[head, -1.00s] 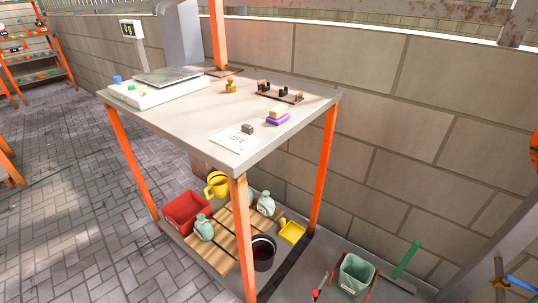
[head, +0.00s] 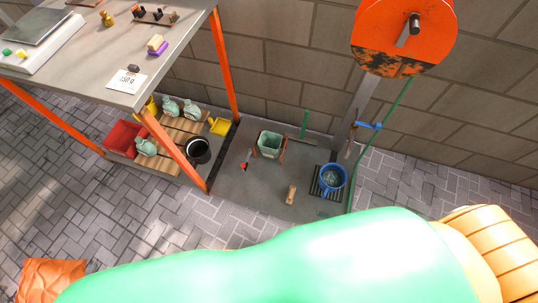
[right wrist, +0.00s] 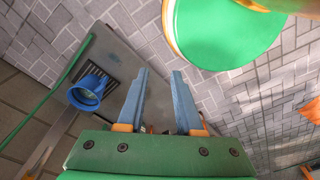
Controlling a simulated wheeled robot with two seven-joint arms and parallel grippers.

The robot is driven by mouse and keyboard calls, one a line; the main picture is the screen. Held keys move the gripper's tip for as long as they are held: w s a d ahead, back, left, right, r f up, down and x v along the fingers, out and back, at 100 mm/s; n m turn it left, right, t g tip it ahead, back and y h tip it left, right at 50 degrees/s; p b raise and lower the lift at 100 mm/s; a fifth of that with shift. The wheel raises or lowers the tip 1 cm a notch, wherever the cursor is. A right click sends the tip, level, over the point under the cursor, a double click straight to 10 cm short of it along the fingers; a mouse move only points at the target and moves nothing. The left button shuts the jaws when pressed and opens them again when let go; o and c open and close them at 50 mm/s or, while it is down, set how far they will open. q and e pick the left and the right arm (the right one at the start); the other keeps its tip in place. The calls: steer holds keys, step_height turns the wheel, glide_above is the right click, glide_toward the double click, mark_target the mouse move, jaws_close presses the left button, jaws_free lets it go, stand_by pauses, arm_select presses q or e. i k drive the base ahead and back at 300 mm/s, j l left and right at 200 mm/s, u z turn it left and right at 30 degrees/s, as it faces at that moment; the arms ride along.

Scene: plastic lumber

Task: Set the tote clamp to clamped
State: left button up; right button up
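A pale green tote (head: 270,145) stands upright on a low grey slab (head: 226,183) in the head view, between brown side pieces. A thin lever with a red knob (head: 243,166) lies left of it and looks like the tote clamp's handle. Whether the clamp is closed is too small to tell. The tote is not clearly seen in the right wrist view. My right gripper (right wrist: 161,72) is open and empty, its two blue-grey fingers apart over the paving. My green arm crosses the bottom of the head view. My left gripper is not in view.
A blue bucket (head: 333,178) sits on a dark grate at the slab's right; the right wrist view also shows it (right wrist: 88,92). An orange-legged table (head: 120,80) stands left.

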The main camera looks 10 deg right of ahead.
mark_target(243, 166)
steer(key=i+j+z, duration=0.15)
steer(key=j, duration=0.45)
steer(key=i+j+z, duration=0.15)
steer(key=j, duration=0.45)
steer(key=i+j+z, duration=0.1)
steer(key=j, duration=0.5)
steer(key=i+j+z, duration=0.15)
steer(key=j, duration=0.5)
